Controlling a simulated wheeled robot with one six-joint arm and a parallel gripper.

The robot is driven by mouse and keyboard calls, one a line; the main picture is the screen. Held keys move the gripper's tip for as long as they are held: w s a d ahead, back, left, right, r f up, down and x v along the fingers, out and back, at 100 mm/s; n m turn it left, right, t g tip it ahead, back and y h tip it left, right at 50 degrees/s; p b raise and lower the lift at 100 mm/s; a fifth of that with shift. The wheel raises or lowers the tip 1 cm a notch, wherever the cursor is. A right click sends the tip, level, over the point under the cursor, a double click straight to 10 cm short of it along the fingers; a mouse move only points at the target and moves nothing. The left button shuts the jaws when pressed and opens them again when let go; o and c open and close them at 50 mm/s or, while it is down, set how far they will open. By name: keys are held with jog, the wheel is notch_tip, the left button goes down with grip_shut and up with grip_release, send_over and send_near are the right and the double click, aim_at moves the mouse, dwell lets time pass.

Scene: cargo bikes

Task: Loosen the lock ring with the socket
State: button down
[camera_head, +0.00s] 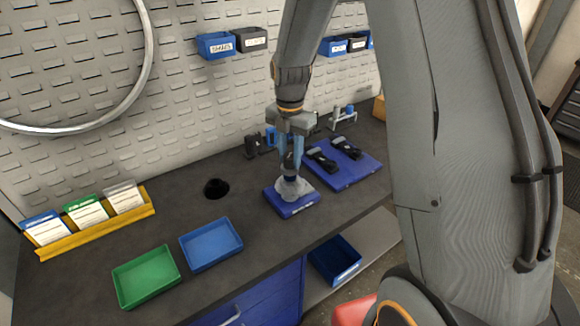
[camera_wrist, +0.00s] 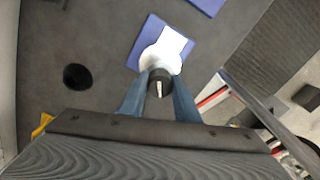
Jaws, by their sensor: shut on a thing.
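My gripper (camera_head: 291,165) points down over the blue pad (camera_head: 283,207) near the bench's front edge. Its blue fingers are shut on a dark round tool, seemingly the socket (camera_head: 290,174); in the wrist view the socket (camera_wrist: 160,77) sits between the fingertips. Below it is a pale grey part (camera_head: 296,187) on the pad, white in the wrist view (camera_wrist: 170,45). The socket's lower end is at or just above this part; I cannot tell whether they touch. The lock ring cannot be made out and may be hidden under the socket.
A larger blue mat (camera_head: 358,173) with black parts lies to the right. A blue tray (camera_head: 211,244) and a green tray (camera_head: 146,276) stand to the left. A dark round hole (camera_head: 216,188) is in the benchtop. A yellow card rack (camera_head: 90,232) stands far left.

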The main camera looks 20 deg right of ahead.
jog(key=m, duration=0.5)
jog(key=shift+m, duration=0.4)
jog(key=m, duration=0.5)
jog(key=shift+s+m, duration=0.1)
jog(key=shift+m, duration=0.3)
jog(key=m, duration=0.5)
jog(key=shift+m, duration=0.4)
jog(key=m, duration=0.5)
jog(key=shift+s, duration=0.1)
jog(key=shift+f+b, duration=0.45)
jog(key=shift+f, duration=0.5)
jog(key=c, duration=1.9)
grip_release()
grip_shut()
